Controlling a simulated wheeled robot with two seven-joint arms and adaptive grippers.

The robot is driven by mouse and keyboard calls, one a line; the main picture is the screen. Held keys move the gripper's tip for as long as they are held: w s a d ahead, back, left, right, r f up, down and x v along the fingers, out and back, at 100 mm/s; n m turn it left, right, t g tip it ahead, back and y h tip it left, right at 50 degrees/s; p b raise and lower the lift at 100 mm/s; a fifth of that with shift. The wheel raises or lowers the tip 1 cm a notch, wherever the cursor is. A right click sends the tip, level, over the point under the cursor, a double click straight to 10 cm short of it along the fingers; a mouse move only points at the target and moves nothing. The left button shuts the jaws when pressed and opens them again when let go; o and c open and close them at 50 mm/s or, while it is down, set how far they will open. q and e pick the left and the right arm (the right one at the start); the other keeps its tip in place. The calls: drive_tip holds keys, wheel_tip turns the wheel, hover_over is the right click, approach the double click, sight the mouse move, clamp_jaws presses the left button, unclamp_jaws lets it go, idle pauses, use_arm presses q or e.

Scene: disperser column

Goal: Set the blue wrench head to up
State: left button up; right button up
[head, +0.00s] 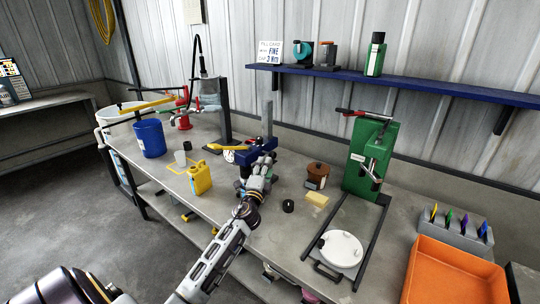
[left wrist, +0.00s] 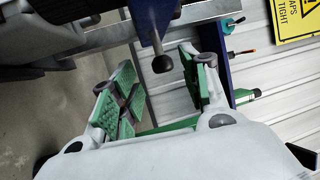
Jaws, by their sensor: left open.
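A blue head (head: 252,153) with a yellow lever (head: 228,148) sits on a grey upright column (head: 267,115) on the bench; it is likely the blue wrench head. My left gripper (head: 264,165) is just in front of it and hides part of it. In the left wrist view my left gripper (left wrist: 158,88) is open, its green-padded fingers apart. A dark rod with a round knob (left wrist: 162,63) hangs down from a dark blue part (left wrist: 153,18) and reaches into the gap between the fingers. I cannot tell whether a finger touches it. My right gripper is not in view.
On the bench (head: 290,235) stand a yellow jug (head: 200,178), a blue bucket (head: 150,138), a brown-lidded jar (head: 317,172), a green press (head: 370,158) and an orange tray (head: 450,265). A blue shelf (head: 400,84) runs along the wall above.

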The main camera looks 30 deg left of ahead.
sight(269, 154)
use_arm(q)
drive_tip(key=shift+x, duration=3.7)
drive_tip(key=shift+w+a+r, duration=0.15)
drive_tip(key=shift+w, duration=0.45)
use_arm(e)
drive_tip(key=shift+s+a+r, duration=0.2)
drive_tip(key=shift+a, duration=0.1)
use_arm(q)
drive_tip(key=c, duration=0.9)
clamp_jaws()
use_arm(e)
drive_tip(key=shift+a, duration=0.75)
